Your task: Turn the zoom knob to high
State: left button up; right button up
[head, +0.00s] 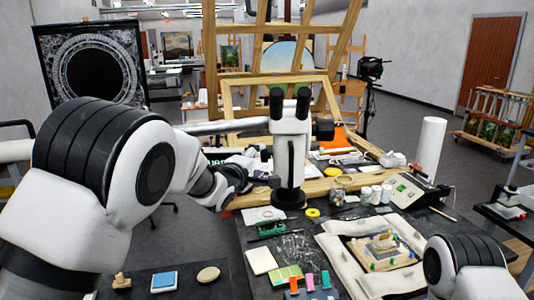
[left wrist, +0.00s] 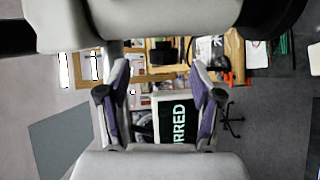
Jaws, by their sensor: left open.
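The white stereo microscope (head: 291,150) with two black eyepieces stands upright on a round black base at the table's middle.
A padded frame (head: 340,262) holding a gilt fragment (head: 380,243) lies right of the microscope. Jars (head: 366,194), a yellow tape roll (head: 313,213) and a green device (head: 271,228) crowd the table nearby. A wooden easel frame (head: 235,97) stands behind.

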aim_at(263, 156)
pick_arm(q)
jog(key=p+x, duration=0.1)
jog(key=x, duration=0.1)
jog(key=shift+w+r+p, duration=0.1)
jog(key=shift+w+p, duration=0.25)
jog(key=shift+p, duration=0.05)
jog(key=w, duration=0.2)
jog(key=w+f+p, duration=0.1)
jog(key=w, duration=0.1)
jog(key=shift+w+a+f+p, duration=0.1)
jog(key=shift+w+f+p, duration=0.1)
jog(key=shift+p, duration=0.1)
jog(key=shift+s+d, duration=0.15)
jog(key=shift+d, duration=0.4)
jog(key=shift+a+r, duration=0.1)
jog(key=shift+a, duration=0.3)
jog(key=c, duration=1.1)
jog(key=shift+c, duration=0.2)
jog(key=t+b, duration=0.1)
jog(key=b, duration=0.3)
jog(key=f+t+b, duration=0.1)
jog(key=b, duration=0.2)
jog(key=shift+m+h+b, duration=0.4)
jog(key=shift+r, duration=0.25)
jog(key=shift+r+t, duration=0.15)
jog(key=shift+t, duration=0.15)
